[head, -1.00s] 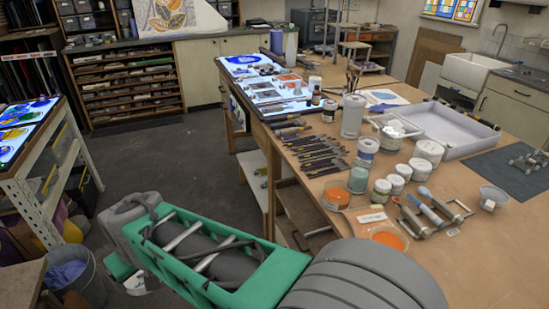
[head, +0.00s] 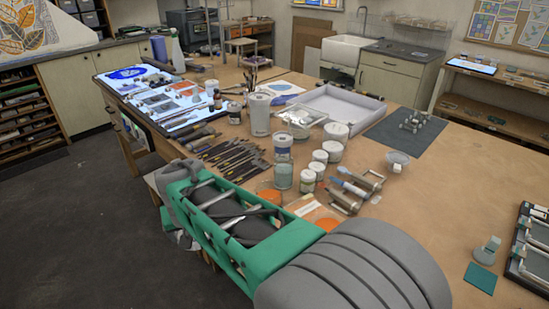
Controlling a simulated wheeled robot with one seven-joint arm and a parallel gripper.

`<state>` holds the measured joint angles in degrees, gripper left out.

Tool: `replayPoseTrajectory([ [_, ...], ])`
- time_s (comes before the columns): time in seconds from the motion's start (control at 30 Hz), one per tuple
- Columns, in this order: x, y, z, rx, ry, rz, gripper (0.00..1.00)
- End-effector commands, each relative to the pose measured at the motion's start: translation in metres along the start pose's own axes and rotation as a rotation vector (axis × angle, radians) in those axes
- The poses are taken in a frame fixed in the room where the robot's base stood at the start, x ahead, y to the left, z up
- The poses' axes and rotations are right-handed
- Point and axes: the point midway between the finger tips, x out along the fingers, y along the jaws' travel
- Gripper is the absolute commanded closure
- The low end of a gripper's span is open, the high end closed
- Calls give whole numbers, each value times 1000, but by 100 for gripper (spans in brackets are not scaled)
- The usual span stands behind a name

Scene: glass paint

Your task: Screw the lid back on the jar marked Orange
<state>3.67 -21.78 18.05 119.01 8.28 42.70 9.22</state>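Two orange things stand near the worktable's front edge. One is a low jar or tub (head: 268,191), partly hidden behind my arm. The other is a round orange top with a pale rim (head: 327,224), just above my grey arm link. I cannot read a mark on either, or tell which is the jar marked Orange. I cannot pick out its lid for certain. My green and grey arm crosses the lower middle of the head view. My gripper's fingers do not show.
The worktable (head: 430,225) holds several jars, a clear one with teal contents (head: 283,176), rollers (head: 357,185), a row of tools (head: 235,158) and a grey tray (head: 345,105). A rack (head: 530,248) stands at the right edge. Bare tabletop lies right of the rollers.

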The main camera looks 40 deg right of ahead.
Motion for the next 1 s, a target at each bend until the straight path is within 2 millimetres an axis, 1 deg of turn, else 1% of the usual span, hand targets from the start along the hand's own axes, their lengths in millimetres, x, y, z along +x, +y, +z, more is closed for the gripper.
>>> replayPoseTrajectory([
  [0.03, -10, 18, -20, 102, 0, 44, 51],
  [0.07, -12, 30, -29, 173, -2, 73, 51],
  [0.1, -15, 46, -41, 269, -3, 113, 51],
  [0.17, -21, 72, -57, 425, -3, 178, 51],
  [0.2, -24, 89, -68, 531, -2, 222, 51],
  [0.27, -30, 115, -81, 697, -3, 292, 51],
  [0.3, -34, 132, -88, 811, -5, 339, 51],
  [0.33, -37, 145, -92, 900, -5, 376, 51],
  [0.4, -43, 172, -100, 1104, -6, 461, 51],
  [0.5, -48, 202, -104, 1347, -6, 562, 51],
  [0.6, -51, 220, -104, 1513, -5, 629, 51],
  [0.73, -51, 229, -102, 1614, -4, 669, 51],
  [0.87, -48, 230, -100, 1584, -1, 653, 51],
  [1.0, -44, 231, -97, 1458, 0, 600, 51],
])
